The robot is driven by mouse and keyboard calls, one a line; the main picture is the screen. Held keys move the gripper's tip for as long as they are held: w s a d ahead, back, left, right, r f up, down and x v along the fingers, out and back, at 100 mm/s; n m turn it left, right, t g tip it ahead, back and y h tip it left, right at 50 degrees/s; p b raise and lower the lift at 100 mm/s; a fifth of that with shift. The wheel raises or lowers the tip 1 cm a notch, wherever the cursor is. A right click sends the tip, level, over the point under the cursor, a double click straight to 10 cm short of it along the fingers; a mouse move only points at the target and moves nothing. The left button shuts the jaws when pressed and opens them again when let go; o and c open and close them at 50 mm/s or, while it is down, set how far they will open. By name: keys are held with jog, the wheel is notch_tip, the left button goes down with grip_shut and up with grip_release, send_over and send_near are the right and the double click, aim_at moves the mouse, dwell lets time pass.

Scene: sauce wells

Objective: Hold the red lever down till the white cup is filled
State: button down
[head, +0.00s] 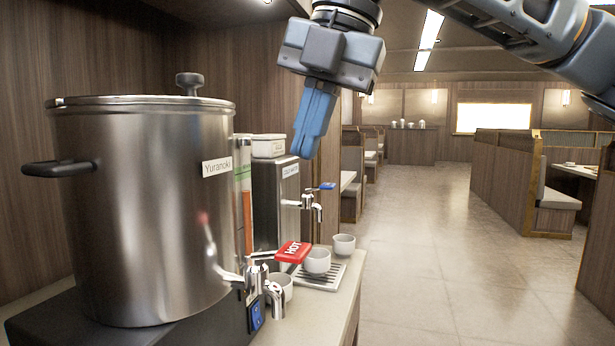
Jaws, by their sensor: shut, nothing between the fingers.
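The red lever (292,252), marked HOT, sticks out from the metal tap (262,284) low on the large steel urn (150,210). Several white cups are near it. One white cup (282,282) is partly hidden behind the tap; I cannot tell whether it is under the spout. Another white cup (317,262) stands on the drip tray, and a third white cup (343,245) is just beyond. The cups' contents cannot be made out. My gripper (304,156) is shut and empty, its blue fingers pointing down above the lever, well apart from it.
A cold water dispenser (272,200) with a blue lever (327,186) stands behind the urn. The slotted drip tray (326,282) lies on the counter (325,315). A blue tab (256,314) hangs at the urn tap. Open floor lies right of the counter.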

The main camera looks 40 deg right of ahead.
jog(key=shift+s+r, duration=0.1)
jog(key=shift+r, duration=1.5)
